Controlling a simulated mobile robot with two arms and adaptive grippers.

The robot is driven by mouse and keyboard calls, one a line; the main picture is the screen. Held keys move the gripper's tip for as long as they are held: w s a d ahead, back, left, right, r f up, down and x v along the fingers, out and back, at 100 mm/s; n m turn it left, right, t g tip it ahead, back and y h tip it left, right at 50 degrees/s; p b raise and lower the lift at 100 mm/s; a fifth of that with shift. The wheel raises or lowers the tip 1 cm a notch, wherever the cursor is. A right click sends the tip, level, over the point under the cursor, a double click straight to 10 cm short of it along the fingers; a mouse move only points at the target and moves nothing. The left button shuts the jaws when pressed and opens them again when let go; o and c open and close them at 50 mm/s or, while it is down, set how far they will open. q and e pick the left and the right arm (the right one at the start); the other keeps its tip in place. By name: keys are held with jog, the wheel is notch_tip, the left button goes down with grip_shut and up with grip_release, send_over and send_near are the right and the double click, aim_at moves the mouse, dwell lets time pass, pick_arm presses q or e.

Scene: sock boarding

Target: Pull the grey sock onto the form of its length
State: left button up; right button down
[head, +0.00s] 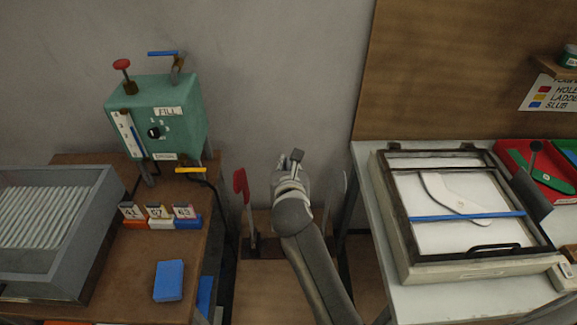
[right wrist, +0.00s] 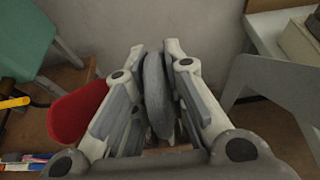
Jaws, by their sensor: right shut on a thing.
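My right gripper (head: 290,163) is over the low wooden stand between the two tables. In the right wrist view its fingers (right wrist: 157,62) are shut on a long, rounded grey thing, which looks like the grey sock (right wrist: 156,90). Whether a form is inside it, I cannot tell; the fingers hide its lower part. A red form (head: 240,184) stands upright on the stand to the left of my gripper, and it shows in the right wrist view too (right wrist: 76,116). A pale grey form (right wrist: 270,84) is to the right, apart from the fingers. My left gripper is out of view.
The left table holds a green machine (head: 160,115), a grey ribbed tray (head: 62,285), numbered blocks (head: 160,222) and a blue block (head: 168,281). The right table has a dark-framed panel (head: 400,220) with a white leg-shaped piece and a red tray (head: 553,190).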

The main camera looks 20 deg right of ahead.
jog(key=shift+f+b, duration=1.4)
jog(key=shift+f, duration=0.75)
jog(key=c, duration=1.4)
grip_release()
jog(key=shift+r, duration=0.25)
notch_tip(320, 180, up, 18)
jog(key=p, duration=1.2)
jog(key=shift+r, duration=0.1)
